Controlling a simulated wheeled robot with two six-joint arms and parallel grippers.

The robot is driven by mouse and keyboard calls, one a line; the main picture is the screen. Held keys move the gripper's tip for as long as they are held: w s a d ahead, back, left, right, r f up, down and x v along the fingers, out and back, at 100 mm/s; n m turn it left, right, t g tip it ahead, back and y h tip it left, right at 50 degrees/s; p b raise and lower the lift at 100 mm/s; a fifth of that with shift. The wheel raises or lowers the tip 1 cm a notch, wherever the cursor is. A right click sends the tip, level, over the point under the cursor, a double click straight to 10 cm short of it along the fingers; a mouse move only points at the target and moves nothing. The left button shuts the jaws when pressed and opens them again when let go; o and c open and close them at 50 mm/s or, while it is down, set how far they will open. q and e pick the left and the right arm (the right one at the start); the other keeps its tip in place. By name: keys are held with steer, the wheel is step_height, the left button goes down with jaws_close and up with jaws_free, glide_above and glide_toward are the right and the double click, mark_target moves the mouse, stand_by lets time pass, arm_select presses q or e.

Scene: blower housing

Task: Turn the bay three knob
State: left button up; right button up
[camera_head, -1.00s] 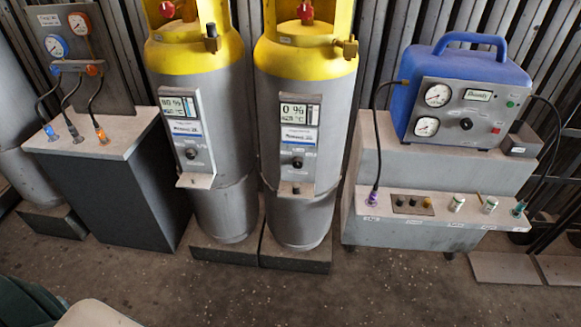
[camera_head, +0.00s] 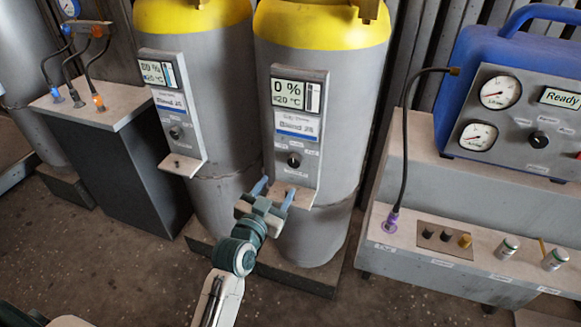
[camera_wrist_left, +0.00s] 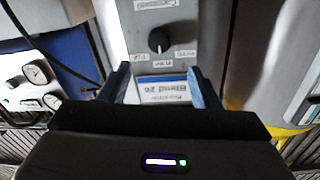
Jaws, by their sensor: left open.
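A round black knob (camera_head: 294,160) sits low on the grey panel (camera_head: 312,190) of the right-hand yellow-topped cylinder (camera_head: 345,100). Its display (camera_head: 296,93) reads 0 %. A similar knob (camera_head: 176,132) is on the left-hand cylinder's panel. I cannot read a bay number on either. My left gripper (camera_head: 273,191) is open and empty, its fingers just below the right-hand knob in the head view. In the left wrist view, its fingers (camera_wrist_left: 160,86) flank an upside-down label (camera_wrist_left: 162,90), with the knob (camera_wrist_left: 159,40) beyond them, untouched. My right gripper is not in view.
A small ledge (camera_head: 300,198) juts from the panel's bottom, close to the fingers. A blue machine (camera_head: 480,50) stands on a grey stepped bench (camera_head: 420,185) at right, with a black cable. A dark cabinet (camera_head: 110,180) with hoses stands at left.

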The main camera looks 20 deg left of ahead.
mark_target(293, 163)
arm_select(q)
steer(key=w, duration=0.6)
steer(key=w+d+p, duration=0.1)
steer(key=w, duration=0.2)
steer(key=shift+w, duration=0.25)
steer(key=shift+w+f, duration=0.1)
steer(key=shift+w, duration=0.15)
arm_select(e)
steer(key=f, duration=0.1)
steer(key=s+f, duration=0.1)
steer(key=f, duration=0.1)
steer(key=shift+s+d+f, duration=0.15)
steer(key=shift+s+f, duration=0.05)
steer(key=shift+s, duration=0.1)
arm_select(q)
steer(key=c, duration=0.9)
steer(key=shift+c, duration=0.5)
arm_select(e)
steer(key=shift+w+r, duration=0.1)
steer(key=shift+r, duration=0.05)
